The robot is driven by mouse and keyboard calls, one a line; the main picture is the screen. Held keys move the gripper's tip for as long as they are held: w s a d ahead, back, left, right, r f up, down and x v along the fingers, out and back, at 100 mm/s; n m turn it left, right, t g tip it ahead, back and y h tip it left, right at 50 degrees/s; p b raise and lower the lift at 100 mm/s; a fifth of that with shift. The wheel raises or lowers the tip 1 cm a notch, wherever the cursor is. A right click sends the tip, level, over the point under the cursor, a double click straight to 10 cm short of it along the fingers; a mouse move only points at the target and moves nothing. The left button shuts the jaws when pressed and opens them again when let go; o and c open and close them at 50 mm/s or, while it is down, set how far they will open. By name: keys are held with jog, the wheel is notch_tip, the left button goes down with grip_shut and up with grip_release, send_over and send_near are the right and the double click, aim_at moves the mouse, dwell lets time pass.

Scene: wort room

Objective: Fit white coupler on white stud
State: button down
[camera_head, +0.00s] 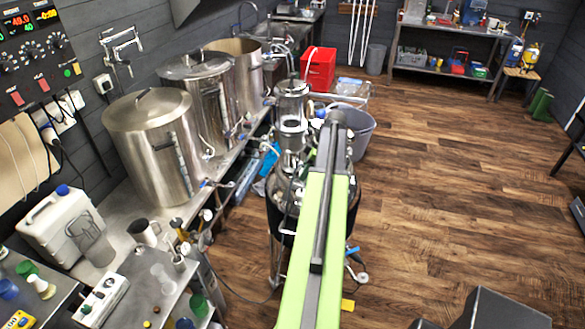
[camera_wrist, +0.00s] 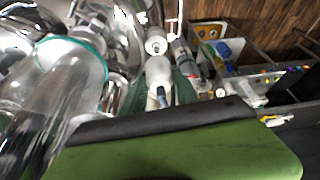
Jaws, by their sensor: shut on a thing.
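In the wrist view, my gripper (camera_wrist: 170,98) shows partly beyond the black edge of my green arm housing. Clear glass and shiny metal parts fill the left of this view. In the head view my green arm reaches away from me, and I cannot make out the gripper, coupler or stud there.
Three steel kettles (camera_head: 152,150) stand along the bench at left. A glass-and-steel vessel (camera_head: 291,110) stands close beside my arm, with a grey bucket (camera_head: 357,128) and a red bin (camera_head: 318,69) beyond. Loose tools and bottles crowd the lower left. The wooden floor (camera_head: 450,160) at right is mostly clear.

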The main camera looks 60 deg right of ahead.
jog(key=shift+w+a+f, duration=0.15)
jog(key=shift+w+f, duration=0.1)
jog(key=shift+w, duration=0.1)
jog(key=shift+w+f+b, duration=0.1)
jog(key=shift+f+b, duration=0.2)
jog(key=shift+b, duration=0.25)
notch_tip(320, 180, down, 5)
jog(key=b, duration=0.5)
jog(key=shift+r, duration=0.1)
jog(key=shift+f+b, duration=0.45)
jog(key=shift+f, duration=0.1)
dwell(0.4)
jog(key=c, duration=1.2)
grip_release()
jog(key=p+v, duration=1)
jog(key=v, duration=0.1)
